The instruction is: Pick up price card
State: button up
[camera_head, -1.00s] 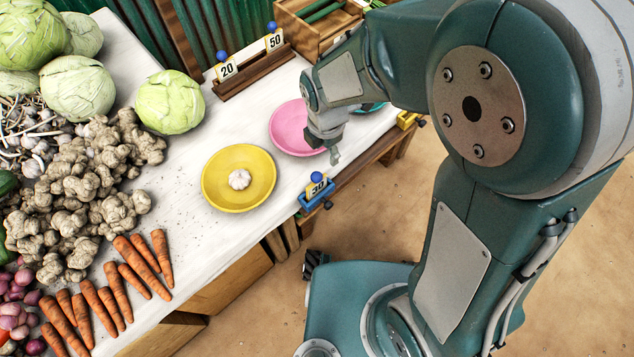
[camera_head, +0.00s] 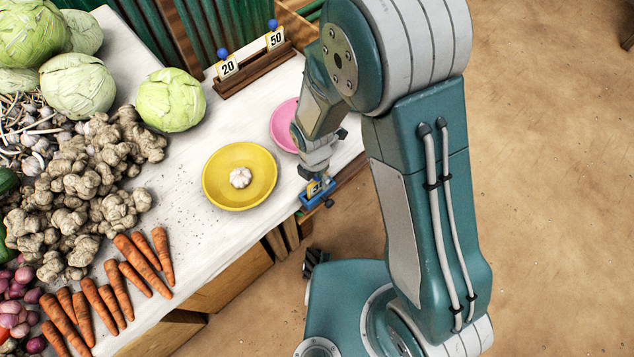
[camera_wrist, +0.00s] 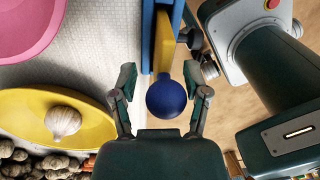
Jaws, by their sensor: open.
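A yellow-edged price card (camera_head: 314,188) stands in a blue holder (camera_head: 328,194) at the table's front edge, its number partly hidden by my gripper (camera_head: 318,174). In the wrist view the card (camera_wrist: 162,42) shows edge-on, with its round blue knob (camera_wrist: 166,98) nearest the camera. My gripper (camera_wrist: 163,78) is open, with one finger on each side of the knob and a gap showing on both sides. Two other price cards, 20 (camera_head: 227,68) and 50 (camera_head: 275,39), stand with blue knobs in a wooden rack (camera_head: 255,70) at the back.
A yellow pan (camera_head: 215,190) with a garlic bulb (camera_head: 240,178) lies left of my gripper. A pink pan (camera_head: 283,122) is behind it, partly covered by my arm. Cabbages, ginger and carrots (camera_head: 142,262) fill the table's left side.

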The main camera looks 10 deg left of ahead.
jog(key=shift+f, duration=0.6)
jog(key=shift+d, duration=0.1)
grip_shut()
jog(key=shift+r, duration=0.4)
notch_tip(320, 180, up, 2)
jog(key=shift+r, duration=0.1)
jog(key=s+a+r, duration=0.2)
jog(key=s+r, duration=0.4)
jog(key=s+a+r, duration=0.3)
jog(key=s+r, duration=0.4)
jog(key=shift+r, duration=0.25)
